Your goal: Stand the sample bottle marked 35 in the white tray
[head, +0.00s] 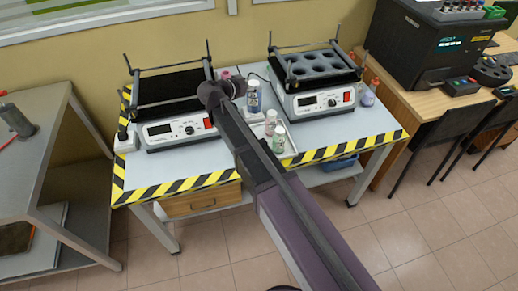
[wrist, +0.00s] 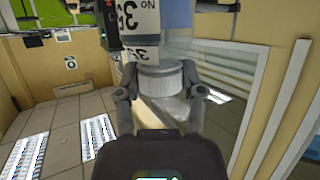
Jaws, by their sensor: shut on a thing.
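In the wrist view my gripper (wrist: 160,100) is shut on the pale, ribbed cap of a sample bottle (wrist: 138,20). Its white label appears upside down and shows a 3 with a second digit I cannot read surely. In the head view my dark wrist (head: 222,92) is over the bench between the two machines; the fingers and held bottle are hidden or too small to tell. The white tray (head: 290,153) is partly visible at the bench front, behind my arm. A white bottle (head: 271,122) and a green-capped bottle (head: 279,138) stand at it.
A machine with a black top (head: 172,130) stands left, one with a round-holed block (head: 318,103) right. A blue-labelled bottle (head: 253,97) stands between them. More small bottles (head: 368,95) stand at the right. Striped tape (head: 180,187) edges the bench (head: 345,128).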

